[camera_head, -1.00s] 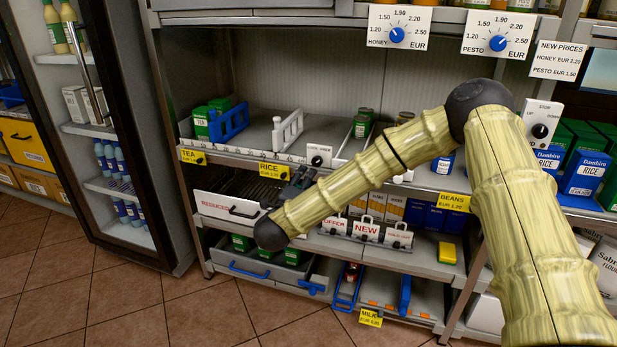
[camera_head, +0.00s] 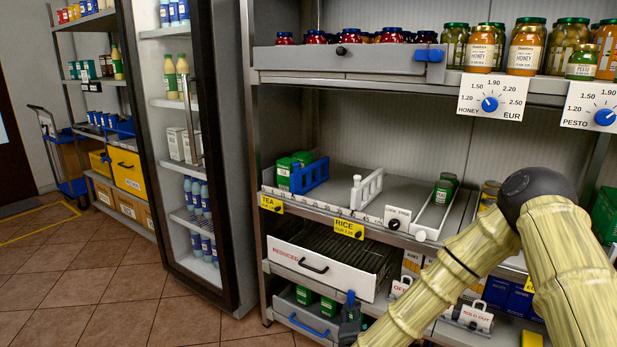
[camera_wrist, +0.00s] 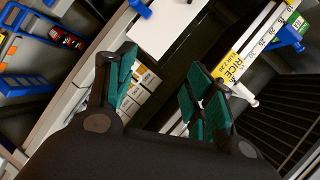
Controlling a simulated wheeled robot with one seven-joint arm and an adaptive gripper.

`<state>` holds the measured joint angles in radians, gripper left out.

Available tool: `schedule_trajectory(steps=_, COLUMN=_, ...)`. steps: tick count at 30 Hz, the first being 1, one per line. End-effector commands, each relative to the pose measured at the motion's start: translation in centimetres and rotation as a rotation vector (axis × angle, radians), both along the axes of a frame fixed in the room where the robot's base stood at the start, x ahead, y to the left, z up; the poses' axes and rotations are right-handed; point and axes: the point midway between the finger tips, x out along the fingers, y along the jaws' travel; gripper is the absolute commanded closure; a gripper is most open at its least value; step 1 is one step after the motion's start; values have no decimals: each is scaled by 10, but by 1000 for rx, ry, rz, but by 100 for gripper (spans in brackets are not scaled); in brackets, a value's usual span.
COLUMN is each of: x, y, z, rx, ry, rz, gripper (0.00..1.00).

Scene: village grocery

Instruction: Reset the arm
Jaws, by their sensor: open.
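My arm (camera_head: 433,285) reaches in from the right edge, bent at a dark elbow, and slopes down to the left. My gripper (camera_head: 350,318) shows only partly at the bottom of the head view, in front of the shelf unit just below the white REDUCED drawer (camera_head: 297,257). In the wrist view my gripper (camera_wrist: 160,88) has its two green-padded fingers spread apart. Nothing is held between them. Shelf parts show behind the fingers, including the yellow RICE label (camera_wrist: 230,68). The gap between fingers and shelf is hard to judge.
The shelf unit (camera_head: 390,205) holds a blue divider (camera_head: 310,175), a white divider (camera_head: 367,188) and green boxes. Jars (camera_head: 525,48) stand on the upper shelf. A fridge (camera_head: 187,150) stands at left. Tiled floor (camera_head: 90,270) is clear at left front.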

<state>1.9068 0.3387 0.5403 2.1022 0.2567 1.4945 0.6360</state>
Motion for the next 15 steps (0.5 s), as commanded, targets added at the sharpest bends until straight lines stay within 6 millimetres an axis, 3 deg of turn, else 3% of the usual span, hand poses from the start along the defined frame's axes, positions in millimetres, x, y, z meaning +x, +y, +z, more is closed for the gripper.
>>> schedule_trajectory(steps=1, x=-19, y=6, z=-25, rx=-46, ry=67, rz=64, gripper=47)
schedule_trajectory(steps=6, x=-86, y=12, z=-97, rx=-192, ry=285, rz=274, gripper=47)
schedule_trajectory(steps=11, x=-159, y=8, z=-153, rx=-319, ry=486, rz=476, gripper=47)
schedule_trajectory(steps=15, x=-229, y=-6, z=-191, rx=-419, ry=661, rz=653, gripper=47)
